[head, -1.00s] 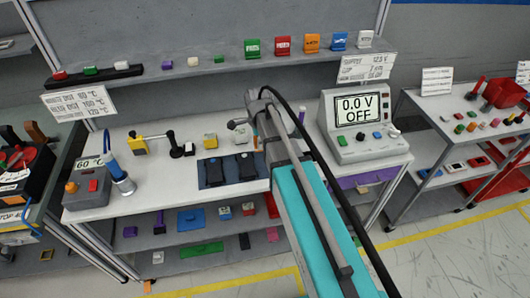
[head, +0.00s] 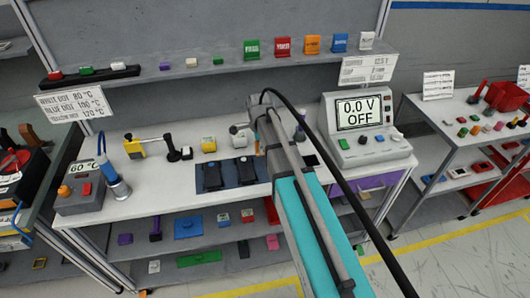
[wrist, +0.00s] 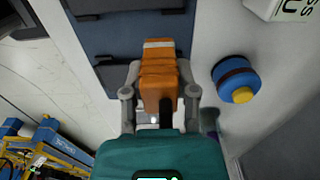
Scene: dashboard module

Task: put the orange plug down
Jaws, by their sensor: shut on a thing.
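In the wrist view, the orange plug (wrist: 159,70) is a blocky orange piece with a pale band near its far end. My gripper (wrist: 160,95) is shut on it, with one grey finger on each side. The plug is over the edge of a dark blue mat (wrist: 97,45); I cannot tell whether it touches anything below. In the head view my arm hides most of the gripper, and only a small orange sliver (head: 258,146) shows beside it.
Black modules (head: 213,174) lie on the mat. A blue round piece with a yellow top (wrist: 238,82) stands right of the plug. The meter (head: 367,130) reads 0.0 V OFF. The bench (head: 140,205) is bare along its front left.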

